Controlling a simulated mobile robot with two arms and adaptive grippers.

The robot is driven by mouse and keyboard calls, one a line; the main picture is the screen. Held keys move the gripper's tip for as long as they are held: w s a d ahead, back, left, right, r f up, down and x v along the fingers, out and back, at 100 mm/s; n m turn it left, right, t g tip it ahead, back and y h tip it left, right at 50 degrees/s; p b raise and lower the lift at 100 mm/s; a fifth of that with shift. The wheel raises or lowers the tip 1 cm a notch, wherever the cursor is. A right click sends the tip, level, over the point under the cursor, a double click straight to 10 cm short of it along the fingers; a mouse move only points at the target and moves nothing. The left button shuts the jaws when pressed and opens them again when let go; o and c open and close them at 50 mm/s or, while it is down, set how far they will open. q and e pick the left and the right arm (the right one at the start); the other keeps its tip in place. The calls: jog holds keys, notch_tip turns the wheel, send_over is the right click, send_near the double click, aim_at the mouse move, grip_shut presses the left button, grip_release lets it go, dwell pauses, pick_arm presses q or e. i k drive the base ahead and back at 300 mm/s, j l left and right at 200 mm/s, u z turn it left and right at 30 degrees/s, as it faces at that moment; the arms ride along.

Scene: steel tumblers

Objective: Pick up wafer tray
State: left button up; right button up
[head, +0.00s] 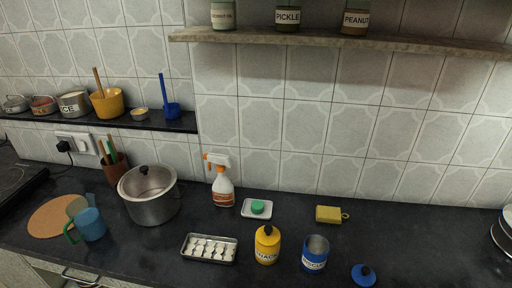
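The wafer tray is most likely the dark, shallow rectangular tray (184,251) near the front edge of the counter. It holds several small pale pieces in rows. A yellow canister (267,247) with a black-knobbed lid stands just to its right. Neither of my grippers shows in the head view, and nothing touches the tray from above.
A steel pot (150,205) stands behind the tray to the left, and a spray bottle (222,187) behind it. A white soap dish (246,213), an open blue canister (315,256) and its blue lid (363,275) are to the right.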

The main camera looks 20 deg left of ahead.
aim_at(198, 247)
jog(key=u, duration=1.2)
